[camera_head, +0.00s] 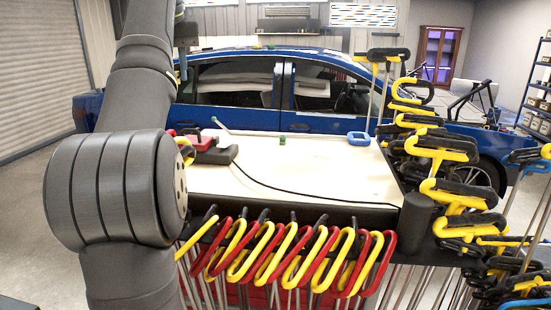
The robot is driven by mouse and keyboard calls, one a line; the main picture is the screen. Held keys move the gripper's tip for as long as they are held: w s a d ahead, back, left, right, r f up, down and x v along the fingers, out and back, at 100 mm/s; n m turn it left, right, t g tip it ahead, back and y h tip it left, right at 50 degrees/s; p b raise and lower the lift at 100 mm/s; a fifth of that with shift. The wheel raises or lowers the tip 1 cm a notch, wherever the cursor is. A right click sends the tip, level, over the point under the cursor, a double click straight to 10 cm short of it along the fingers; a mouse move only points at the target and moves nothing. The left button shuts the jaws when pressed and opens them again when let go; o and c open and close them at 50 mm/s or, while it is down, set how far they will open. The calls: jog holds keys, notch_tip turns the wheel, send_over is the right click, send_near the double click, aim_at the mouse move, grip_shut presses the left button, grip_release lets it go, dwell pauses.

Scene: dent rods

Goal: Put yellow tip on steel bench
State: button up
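No small yellow tip shows clearly. A yellow piece (187,152) shows beside my arm at the left end of a pale-topped cart (315,172); it is partly hidden, and I cannot tell what it is. No surface is clearly a steel bench. My arm rises on the left and hides part of the cart and car. A dark part (187,31) near its upper end may belong to my gripper, with a thin bluish piece (183,68) below it. The fingers cannot be made out, nor whether they hold anything.
Rods with red and yellow handles (290,255) line the cart's front; more yellow-handled rods (450,190) crowd its right side. A red tool (210,148), black cable (275,184), small green piece (282,141) and long rod (285,133) lie on top. A blue car (330,115) stands behind.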

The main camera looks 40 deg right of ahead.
jog(key=s+d+m+g+h, duration=0.15)
jog(key=s+d+m, duration=0.35)
jog(key=s+d, duration=1.45)
send_over(264, 165)
jog(key=s+a, duration=0.1)
notch_tip(264, 165, down, 18)
jog(key=shift+s+r, duration=0.1)
jog(key=shift+f, duration=2.1)
jog(key=shift+f, duration=0.15)
jog(key=o, duration=1)
